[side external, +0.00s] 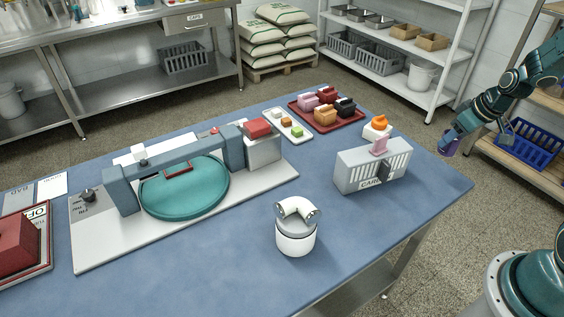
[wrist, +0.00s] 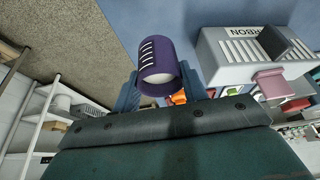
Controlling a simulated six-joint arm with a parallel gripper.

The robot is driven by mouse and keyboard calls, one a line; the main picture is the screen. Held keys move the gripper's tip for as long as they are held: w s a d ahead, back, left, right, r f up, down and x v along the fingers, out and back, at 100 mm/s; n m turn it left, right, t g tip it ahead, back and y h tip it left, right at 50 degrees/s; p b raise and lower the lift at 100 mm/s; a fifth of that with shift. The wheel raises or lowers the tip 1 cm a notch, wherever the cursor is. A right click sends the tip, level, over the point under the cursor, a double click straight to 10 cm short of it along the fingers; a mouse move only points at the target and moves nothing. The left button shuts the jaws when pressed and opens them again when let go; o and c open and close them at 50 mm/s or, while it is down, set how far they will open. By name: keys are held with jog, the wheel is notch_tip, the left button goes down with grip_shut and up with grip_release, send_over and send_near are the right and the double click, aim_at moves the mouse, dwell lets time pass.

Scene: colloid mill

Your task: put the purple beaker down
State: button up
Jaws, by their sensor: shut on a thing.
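My gripper (side external: 452,140) is at the right of the side external view, just off the right edge of the blue table (side external: 345,235). It is shut on the purple beaker (side external: 449,149), which hangs low in the jaws. In the wrist view the purple beaker (wrist: 157,60) shows clearly between the two fingers, with white marks on its side and something pale inside its mouth. Part of the beaker is hidden by the gripper in the side external view.
A grey slotted box with a label (side external: 365,175) and a pink piece (side external: 379,146) on it stands nearest to my gripper. An orange item on a white base (side external: 379,131) is behind it. A white pot with an elbow pipe (side external: 295,240) stands nearer the front. The table's right corner is bare.

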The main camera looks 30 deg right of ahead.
aim_at(446, 151)
jog(key=shift+f, duration=2.4)
jog(key=shift+f, duration=1.9)
jog(key=shift+f, duration=0.1)
jog(key=o, duration=1)
jog(key=shift+c, duration=0.2)
jog(key=v, duration=1.2)
